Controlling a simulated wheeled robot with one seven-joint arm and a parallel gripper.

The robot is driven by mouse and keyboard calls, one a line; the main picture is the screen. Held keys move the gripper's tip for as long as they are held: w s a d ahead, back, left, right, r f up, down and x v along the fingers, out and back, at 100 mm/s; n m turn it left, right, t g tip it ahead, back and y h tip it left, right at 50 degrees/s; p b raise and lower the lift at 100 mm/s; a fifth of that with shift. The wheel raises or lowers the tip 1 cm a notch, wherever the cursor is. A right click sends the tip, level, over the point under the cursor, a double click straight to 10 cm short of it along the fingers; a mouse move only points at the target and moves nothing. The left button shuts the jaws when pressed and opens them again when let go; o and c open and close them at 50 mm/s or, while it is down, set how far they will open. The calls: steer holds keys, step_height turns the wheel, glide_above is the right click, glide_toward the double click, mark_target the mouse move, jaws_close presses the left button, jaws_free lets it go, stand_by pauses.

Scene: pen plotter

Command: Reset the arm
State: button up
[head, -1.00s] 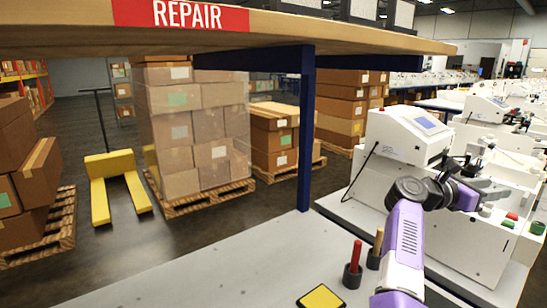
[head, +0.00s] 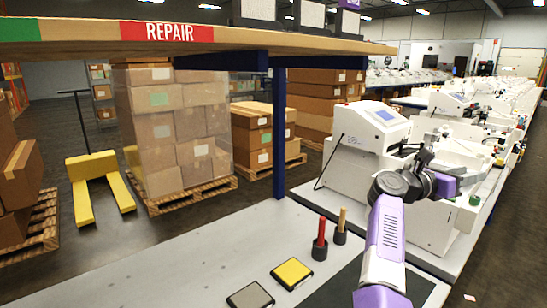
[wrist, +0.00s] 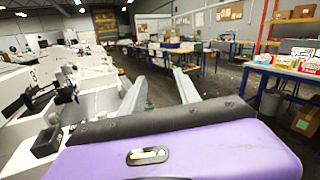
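My purple and black arm (head: 385,240) is bent up in front of the white machine at the right of the head view. Its wrist end is small and partly lost against the machine, so the fingers are hard to make out there. In the wrist view, my gripper (wrist: 159,75) shows two pale grey fingers spread apart with nothing between them. The fingers point out over the aisle.
White machines (head: 365,150) line the right. The grey bench (head: 170,275) holds a yellow pad (head: 291,272), a grey pad (head: 250,296), and a red pen (head: 321,232) and a tan pen (head: 341,221) in black holders. A REPAIR shelf (head: 250,40) hangs above.

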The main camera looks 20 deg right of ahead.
steer(key=s+a+r+n+t+h+b, duration=0.1)
steer(key=s+a+r+n+t+h, duration=0.45)
steer(key=n, duration=0.65)
steer(key=s+a+f+n+t+y+b, duration=0.25)
steer(key=a+f+n+t+y, duration=0.6)
steer(key=n, duration=0.65)
steer(key=s+a+f+n+t+y+b, duration=0.1)
steer(key=s+a+f+n+t+y, duration=0.3)
steer(key=a+f+n+t, duration=0.8)
steer(key=s+a+f+n+g+y+b, duration=0.2)
steer(key=s+a+f+n+g+y, duration=0.2)
steer(key=s+a+f+n+y, duration=0.65)
steer(key=s+a+f+n+g+y+b, duration=0.1)
steer(key=s+a+f+n+g+b, duration=0.3)
steer(key=s, duration=0.6)
steer(key=s+a+f+g, duration=0.2)
steer(key=s+a+f, duration=0.4)
steer(key=s, duration=0.4)
step_height(320, 180, up, 14)
steer(key=p, duration=1.3)
steer(key=shift+w+d+f+p, duration=0.2)
steer(key=shift+w+d+p, duration=0.1)
steer(key=shift+w, duration=0.1)
